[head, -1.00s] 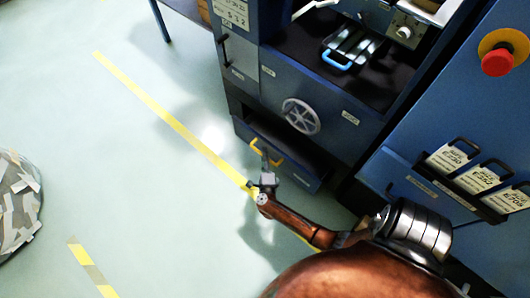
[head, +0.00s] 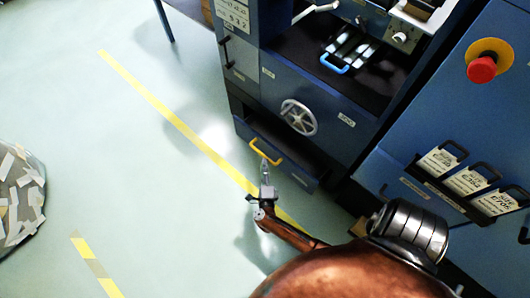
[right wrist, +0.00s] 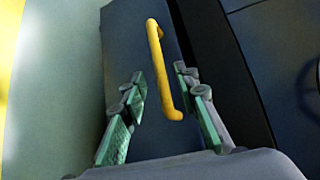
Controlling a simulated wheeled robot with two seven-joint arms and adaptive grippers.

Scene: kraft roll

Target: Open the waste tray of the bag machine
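The waste tray (head: 285,165) is a dark blue drawer front low on the bag machine (head: 312,97), with a yellow bar handle (head: 266,151). A dark gap shows behind the top of the tray front. My right gripper (head: 265,164) is just in front of the handle. In the right wrist view the gripper (right wrist: 159,75) is open, with green-padded fingers apart. The yellow handle (right wrist: 158,62) shows between and beyond the fingertips, and no finger is clearly touching it. The tray front (right wrist: 125,35) lies behind it. My left gripper is out of view.
A grey handwheel (head: 299,117) sits above the tray, and a blue handle (head: 334,65) higher up. A blue cabinet with a red stop button (head: 482,69) stands right. A bin of scraps (head: 18,195) is far left. Floor with yellow tape (head: 170,117) is clear.

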